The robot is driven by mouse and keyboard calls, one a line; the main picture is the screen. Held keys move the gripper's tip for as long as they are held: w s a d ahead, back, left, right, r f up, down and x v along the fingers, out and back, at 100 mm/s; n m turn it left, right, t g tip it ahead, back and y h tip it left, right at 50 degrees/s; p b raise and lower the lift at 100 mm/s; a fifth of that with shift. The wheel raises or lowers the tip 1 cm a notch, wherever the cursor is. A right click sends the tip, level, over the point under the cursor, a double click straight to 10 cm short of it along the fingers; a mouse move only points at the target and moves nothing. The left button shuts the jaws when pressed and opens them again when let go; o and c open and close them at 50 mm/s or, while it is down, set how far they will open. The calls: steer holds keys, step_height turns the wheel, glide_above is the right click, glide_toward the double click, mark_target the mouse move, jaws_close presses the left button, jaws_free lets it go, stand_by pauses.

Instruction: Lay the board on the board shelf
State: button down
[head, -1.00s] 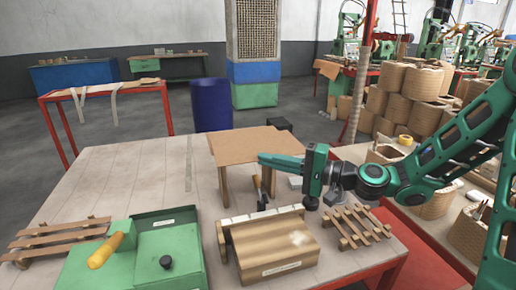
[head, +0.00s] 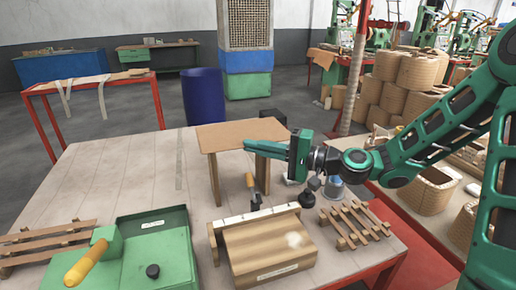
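A flat brown board-like panel (head: 235,132) stands level on wooden legs at the back of the work table. It looks like the board shelf, with one leg (head: 214,180) clear at its left front. I cannot tell whether a separate board lies on top of it. My green gripper (head: 248,144) points left, with its fingers in front of the panel's front right edge, overlapping it in the picture. Whether they touch it is unclear. The fingers look close together edge-on, and I cannot tell if they are open or hold anything.
The pale work table (head: 120,165) carries a green metal case (head: 160,245), a wooden block with a label (head: 268,250), slatted wooden racks (head: 357,225) and an upright tool with an orange handle (head: 250,181). A blue-grey cup (head: 336,187) stands under my arm. The table's left middle is clear.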

steer(key=shift+w+a+f, duration=0.2)
steer(key=shift+w, duration=0.3)
steer(key=shift+w+a+f, duration=0.15)
steer(key=shift+w, duration=0.4)
steer(key=shift+w+a+f, duration=0.2)
steer(key=shift+w, duration=0.3)
steer(key=shift+w+f, duration=0.25)
steer(key=shift+w, duration=0.15)
steer(key=shift+s+f, duration=0.1)
steer(key=shift+f, duration=0.7)
steer(key=shift+f, duration=0.1)
steer(key=c, duration=1.9)
jaws_free()
steer(key=shift+c, duration=0.2)
steer(key=v, duration=1)
steer(key=shift+d, duration=0.25)
